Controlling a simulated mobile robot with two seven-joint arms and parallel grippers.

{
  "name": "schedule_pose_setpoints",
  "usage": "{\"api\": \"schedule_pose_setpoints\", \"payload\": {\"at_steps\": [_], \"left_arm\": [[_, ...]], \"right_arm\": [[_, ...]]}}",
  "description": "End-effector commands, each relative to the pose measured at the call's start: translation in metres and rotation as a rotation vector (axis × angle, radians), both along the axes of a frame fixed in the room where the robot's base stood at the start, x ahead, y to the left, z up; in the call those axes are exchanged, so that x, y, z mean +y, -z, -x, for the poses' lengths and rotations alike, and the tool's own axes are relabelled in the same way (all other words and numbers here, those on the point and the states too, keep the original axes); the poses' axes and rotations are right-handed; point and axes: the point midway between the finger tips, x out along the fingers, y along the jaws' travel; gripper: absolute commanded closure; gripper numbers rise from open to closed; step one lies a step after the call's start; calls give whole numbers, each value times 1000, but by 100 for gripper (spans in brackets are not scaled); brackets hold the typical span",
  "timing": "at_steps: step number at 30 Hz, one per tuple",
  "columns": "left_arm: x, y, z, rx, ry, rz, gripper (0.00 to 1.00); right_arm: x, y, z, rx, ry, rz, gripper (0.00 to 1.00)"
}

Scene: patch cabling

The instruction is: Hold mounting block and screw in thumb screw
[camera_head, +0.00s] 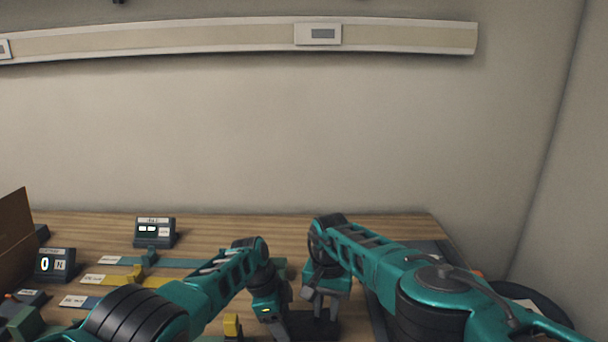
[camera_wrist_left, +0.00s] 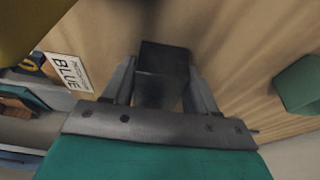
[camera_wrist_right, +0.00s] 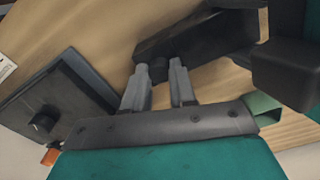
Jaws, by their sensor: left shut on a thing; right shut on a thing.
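The mounting block is dark, with part of it (camera_head: 318,326) showing low in the head view on the wooden table between my grippers. My left gripper (camera_head: 276,330) is shut on the block, which sits between its fingers in the left wrist view (camera_wrist_left: 162,75). My right gripper (camera_head: 326,302) is beside it at the block's far side. In the right wrist view its fingers (camera_wrist_right: 158,78) close on a small dark piece, seemingly the thumb screw (camera_wrist_right: 157,70), against the dark block (camera_wrist_right: 215,38). The screw's thread and hole are hidden.
Small displays (camera_head: 154,231) (camera_head: 56,265) stand at the left. Teal and yellow strips (camera_head: 150,281) with labels lie on the table. A label reading BLUE (camera_wrist_left: 70,72) shows in the left wrist view. A dark tray (camera_wrist_right: 75,95) lies at the right table edge.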

Motion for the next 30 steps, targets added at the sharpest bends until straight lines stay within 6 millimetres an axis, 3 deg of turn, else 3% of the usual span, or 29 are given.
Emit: {"api": "schedule_pose_setpoints", "payload": {"at_steps": [12,22,30], "left_arm": [[4,0,-1,0,-3,-7,74],[5,0,-1,-1,-4,-8,74],[5,1,-1,-1,-6,-9,74]], "right_arm": [[-5,1,-1,0,69,9,100],[-5,1,0,-1,439,11,100],[-5,1,0,0,488,11,100]]}}
